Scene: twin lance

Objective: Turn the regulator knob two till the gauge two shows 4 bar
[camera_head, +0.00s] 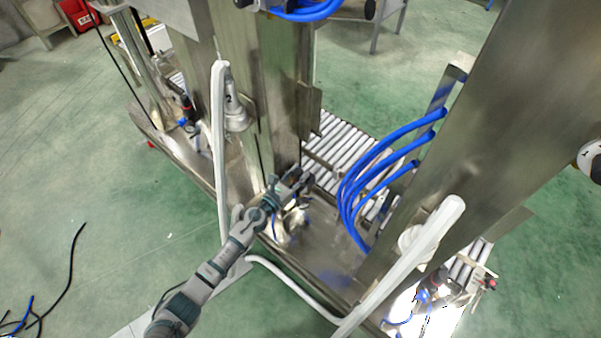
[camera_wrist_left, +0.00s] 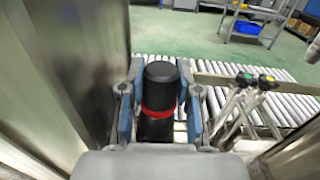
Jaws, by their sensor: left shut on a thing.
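My left gripper (camera_head: 296,186) reaches in from the lower left to the foot of the steel column in the head view. In the left wrist view its two blue-padded fingers (camera_wrist_left: 160,98) are shut on the regulator knob (camera_wrist_left: 161,84), a black cylinder with a red ring below its top, standing upright between them. In the head view the gripper mostly hides this knob. A pale grey fitting (camera_head: 235,112) marked 2 is on the column's left side. I cannot make out a gauge dial or its reading. My right gripper is not in view.
A steel column (camera_wrist_left: 60,70) stands close left of the fingers. Levers with green and yellow caps (camera_wrist_left: 245,85) stand at the right before the roller conveyor (camera_wrist_left: 215,68). Blue hoses (camera_head: 365,180) and a white post (camera_head: 405,265) are at right in the head view.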

